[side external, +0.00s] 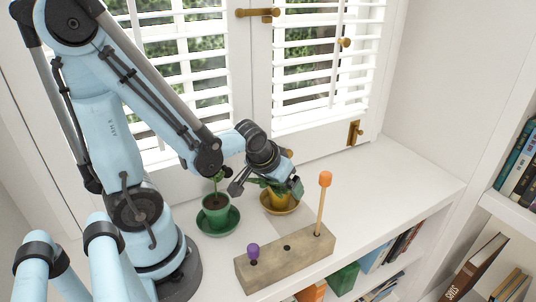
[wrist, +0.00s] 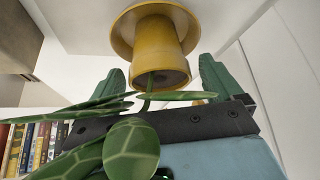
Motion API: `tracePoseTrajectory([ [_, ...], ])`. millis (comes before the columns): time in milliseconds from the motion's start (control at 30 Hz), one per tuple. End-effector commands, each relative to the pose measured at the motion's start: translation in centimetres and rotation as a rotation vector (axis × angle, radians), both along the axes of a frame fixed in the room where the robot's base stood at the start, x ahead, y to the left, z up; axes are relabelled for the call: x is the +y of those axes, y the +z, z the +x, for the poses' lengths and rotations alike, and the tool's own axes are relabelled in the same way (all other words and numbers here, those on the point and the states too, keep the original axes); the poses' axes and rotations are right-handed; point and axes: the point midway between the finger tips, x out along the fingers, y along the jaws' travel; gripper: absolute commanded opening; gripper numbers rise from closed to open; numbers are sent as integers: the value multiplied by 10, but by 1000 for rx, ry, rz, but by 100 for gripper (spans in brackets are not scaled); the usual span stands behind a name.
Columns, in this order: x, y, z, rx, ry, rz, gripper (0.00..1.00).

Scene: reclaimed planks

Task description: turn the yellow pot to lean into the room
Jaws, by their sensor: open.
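The yellow pot (side external: 280,201) stands upright on a yellow saucer (side external: 294,208) on the white ledge, with a leafy plant in it. It appears upside down in the wrist view, where the pot (wrist: 156,38) and saucer (wrist: 122,36) are at the top and long patterned leaves (wrist: 131,149) hang across the picture. My gripper (side external: 268,187) is low over the pot among the leaves. In the wrist view its green fingers (wrist: 160,68) are apart, one on each side of the pot rim. I cannot tell whether they touch it.
A green pot (side external: 215,207) on a green saucer (side external: 233,223) stands just left. A wooden block (side external: 285,265) in front holds a purple knob (side external: 253,251) and an orange-tipped stick (side external: 321,207). Shuttered windows (side external: 306,75) are behind. The ledge to the right is clear.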

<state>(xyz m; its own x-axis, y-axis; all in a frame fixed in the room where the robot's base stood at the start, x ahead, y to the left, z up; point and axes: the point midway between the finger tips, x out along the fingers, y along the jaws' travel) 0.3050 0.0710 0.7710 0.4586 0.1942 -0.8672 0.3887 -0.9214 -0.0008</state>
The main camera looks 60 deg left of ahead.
Motion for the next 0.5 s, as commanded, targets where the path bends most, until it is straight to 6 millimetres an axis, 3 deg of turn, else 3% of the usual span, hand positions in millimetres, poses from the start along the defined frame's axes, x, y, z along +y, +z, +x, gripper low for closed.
tracePoseTrajectory([
  [500, -3, 13, -7, 1, 0, 0, 93],
])
